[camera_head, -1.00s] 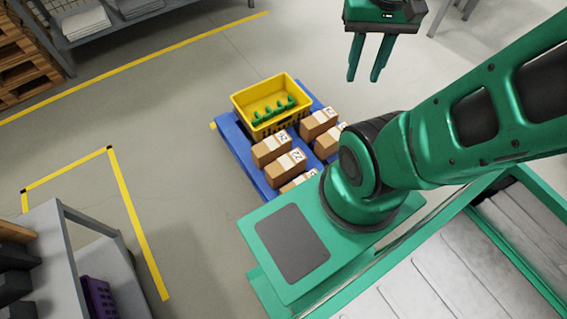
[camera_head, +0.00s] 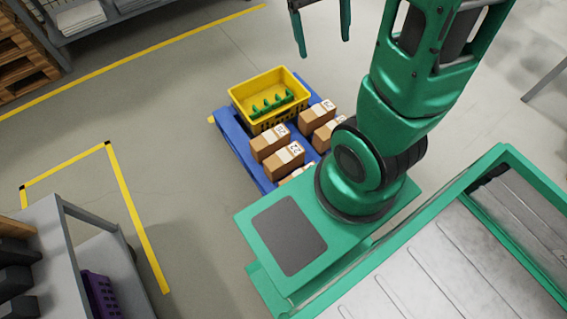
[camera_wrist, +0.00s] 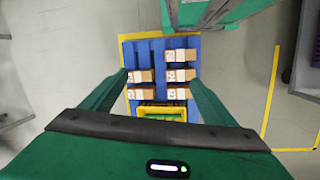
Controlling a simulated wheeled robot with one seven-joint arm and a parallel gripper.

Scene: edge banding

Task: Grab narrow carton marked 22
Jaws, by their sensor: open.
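Several brown cartons with white labels stand on a blue pallet (camera_head: 228,133), among them a left carton (camera_head: 264,147), a front carton (camera_head: 279,167) and a back right carton (camera_head: 312,120). My arm partly hides the nearest and right-hand cartons. In the wrist view, cartons stand in two columns, such as a top right carton (camera_wrist: 176,56) and a left carton (camera_wrist: 134,77). My gripper (camera_head: 322,45) is open and empty, high above the floor beyond the pallet; its fingers also show in the wrist view (camera_wrist: 157,85).
A yellow crate (camera_head: 243,107) holding a green toothed piece (camera_head: 272,104) stands on the pallet's far end. A grey shelf (camera_head: 60,240) with a purple bin (camera_head: 100,295) is at lower left. Wooden pallets (camera_head: 20,60) are at upper left. The floor left of the pallet is clear.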

